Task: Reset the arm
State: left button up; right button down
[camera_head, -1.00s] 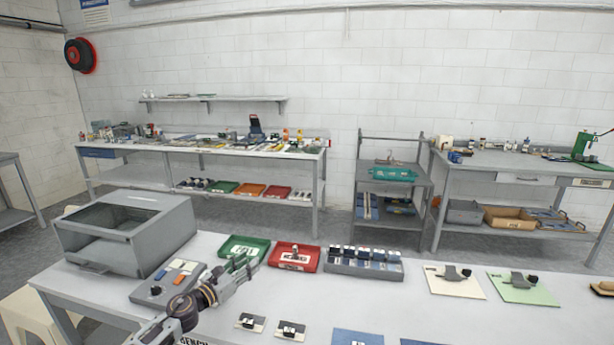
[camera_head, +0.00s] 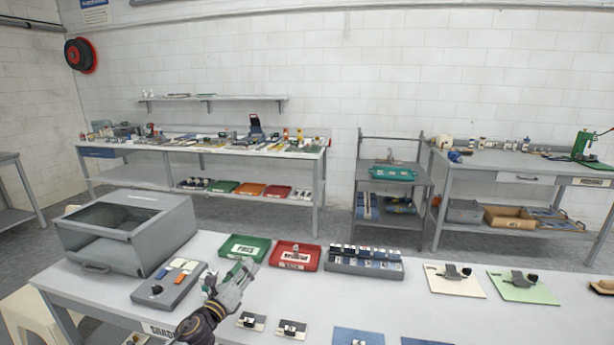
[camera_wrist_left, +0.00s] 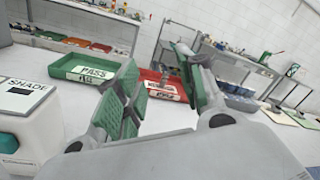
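My left gripper (camera_head: 240,276) is above the front table, in front of the green tray (camera_head: 262,257) and right of the grey button panel (camera_head: 150,298). In the left wrist view its two green-padded fingers (camera_wrist_left: 162,88) stand apart with nothing between them, so it is open. The green tray with its PASS label (camera_wrist_left: 62,68) and the red tray (camera_wrist_left: 150,76) show beyond the fingers there. The red tray also stands beside the green one in the head view (camera_head: 313,262). My right gripper is not in view.
A grey box with a dark window (camera_head: 165,235) stands at the table's left. A rack of small blocks (camera_head: 390,271) is right of the red tray. Two small black-and-white pieces (camera_head: 250,322) lie in front. White (camera_head: 445,289) and green plates (camera_head: 530,295) lie at right.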

pick_arm(q)
jog(key=s+a+f+n+g+y, duration=0.25)
jog(key=s+f+n+y, duration=0.2)
jog(key=s+n, duration=0.45)
jog(key=s+a+f+n+g+y, duration=0.25)
jog(key=s+f+n+g, duration=0.35)
jog(key=n, duration=0.6)
jog(key=s+d+f+n+g, duration=0.1)
jog(key=s+n+g, duration=0.15)
jog(key=s, duration=0.45)
jog(key=s+f+n+g+h, duration=0.15)
jog(key=s+n, duration=0.25)
jog(key=s, duration=0.4)
jog(key=s+d+f+n+g, duration=0.1)
jog(key=s+n+g, duration=0.15)
jog(key=s, duration=0.45)
notch_tip(320, 180, down, 33)
jog(key=s+a, duration=0.2)
jog(key=s+a+f, duration=0.4)
jog(key=s+f, duration=0.6)
jog(key=s+a+f+g+y+b, duration=0.1)
jog(key=s+a+f, duration=0.3)
jog(key=s+f, duration=0.6)
jog(key=shift+s+a+f, duration=0.2)
jog(key=shift+s+f, duration=0.15)
jog(key=shift+f, duration=0.2)
